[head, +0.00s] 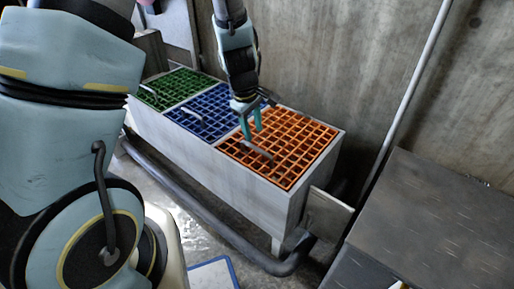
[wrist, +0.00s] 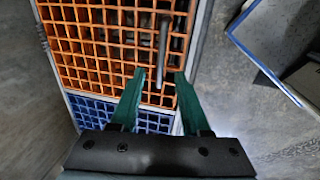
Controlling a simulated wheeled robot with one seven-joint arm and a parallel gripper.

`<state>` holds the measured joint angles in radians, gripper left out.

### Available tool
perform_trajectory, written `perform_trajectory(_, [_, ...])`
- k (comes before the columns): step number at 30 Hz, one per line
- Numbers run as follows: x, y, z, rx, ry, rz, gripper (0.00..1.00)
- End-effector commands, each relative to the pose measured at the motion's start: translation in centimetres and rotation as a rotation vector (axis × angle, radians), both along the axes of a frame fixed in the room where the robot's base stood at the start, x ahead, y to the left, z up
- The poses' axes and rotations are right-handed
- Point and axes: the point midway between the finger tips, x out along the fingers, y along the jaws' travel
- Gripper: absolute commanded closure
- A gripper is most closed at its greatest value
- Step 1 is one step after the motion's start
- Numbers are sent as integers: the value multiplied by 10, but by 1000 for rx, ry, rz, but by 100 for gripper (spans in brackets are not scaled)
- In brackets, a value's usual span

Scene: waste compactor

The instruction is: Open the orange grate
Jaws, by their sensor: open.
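The orange grate (head: 300,142) lies flat in the top of the right end of a long pale box. Its grey bar handle (head: 256,150) runs along the front edge. My gripper (head: 251,131) is open, pointing down over the grate near the handle's left end. In the wrist view the orange grate (wrist: 92,48) fills the upper left. The handle (wrist: 163,50) shows beyond and between the two green fingertips of my gripper (wrist: 160,75), with its near end lying in the gap. I cannot tell how far the fingers are above it. Nothing is held.
A blue grate (head: 203,112) and a green grate (head: 172,88) lie to the left in the same box (head: 215,168). A dark pipe (head: 205,213) runs along the floor in front. A concrete wall (head: 350,65) stands behind, and a dark metal surface (head: 440,220) is at right.

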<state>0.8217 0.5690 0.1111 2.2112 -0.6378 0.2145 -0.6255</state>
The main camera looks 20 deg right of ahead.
Motion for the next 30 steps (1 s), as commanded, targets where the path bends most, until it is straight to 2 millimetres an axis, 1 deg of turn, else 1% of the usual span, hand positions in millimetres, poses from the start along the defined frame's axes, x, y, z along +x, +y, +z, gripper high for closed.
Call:
perform_trajectory(1, [1,0,-14,1,3,2,53])
perform_trajectory(3, [2,-2,-27,0,3,2,53])
perform_trajectory(9, [5,-7,-55,-2,3,0,53])
perform_trajectory(15, [6,-9,-66,-3,1,-1,53])
perform_trajectory(23, [7,-10,-66,-3,1,-1,53])
perform_trajectory(26, [7,-10,-66,-3,1,-1,62])
perform_trajectory(30, [6,-10,-66,-2,0,-1,78])
